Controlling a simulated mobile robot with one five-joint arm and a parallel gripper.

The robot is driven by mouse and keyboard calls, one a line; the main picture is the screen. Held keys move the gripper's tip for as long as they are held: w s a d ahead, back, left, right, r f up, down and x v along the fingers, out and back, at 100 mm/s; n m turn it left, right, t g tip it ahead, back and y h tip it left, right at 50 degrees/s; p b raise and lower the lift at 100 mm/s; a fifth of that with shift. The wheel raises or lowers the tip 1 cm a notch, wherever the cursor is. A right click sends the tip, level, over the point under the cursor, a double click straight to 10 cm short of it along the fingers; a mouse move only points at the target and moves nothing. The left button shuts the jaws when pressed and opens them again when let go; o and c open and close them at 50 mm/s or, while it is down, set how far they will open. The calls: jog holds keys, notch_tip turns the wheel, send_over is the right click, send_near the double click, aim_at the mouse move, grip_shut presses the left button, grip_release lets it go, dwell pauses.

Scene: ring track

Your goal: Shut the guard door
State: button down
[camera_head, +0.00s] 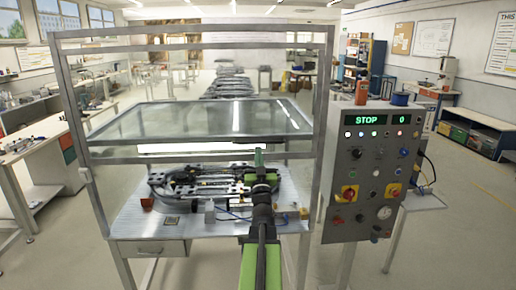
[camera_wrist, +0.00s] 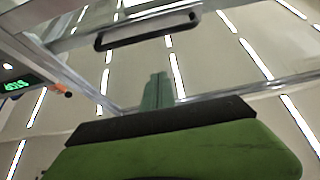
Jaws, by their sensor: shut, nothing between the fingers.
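The guard door (camera_head: 112,159) appears raised in its metal frame. Its bottom rail crosses above the track, leaving the lower front of the enclosure open. The ring track (camera_head: 185,185) shows on the bench below. My gripper (camera_head: 258,160) is shut and empty, pointing up in front of the opening near the right part of the rail. In the wrist view, my green finger (camera_wrist: 157,92) points up toward a dark bar handle (camera_wrist: 150,28) on a metal rail. The handle lies beyond the fingertip, with a gap in the picture; its depth is unclear.
A control panel (camera_head: 373,170) with a green STOP display stands close on the right. The frame's left post (camera_head: 82,140) and right post (camera_head: 322,130) bound the opening. Floor is clear at far right.

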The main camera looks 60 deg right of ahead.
aim_at(257, 143)
jog(key=p+x, duration=0.5)
jog(key=x, duration=0.5)
notch_tip(257, 143, down, 4)
jog(key=b, duration=0.4)
jog(key=shift+w+d+f, duration=0.1)
jog(key=shift+d+f, duration=0.05)
jog(key=shift+d, duration=0.15)
notch_tip(257, 143, down, 42)
jog(key=b, duration=4.2)
jog(key=shift+a+b, duration=0.2)
jog(key=shift+b, duration=0.1)
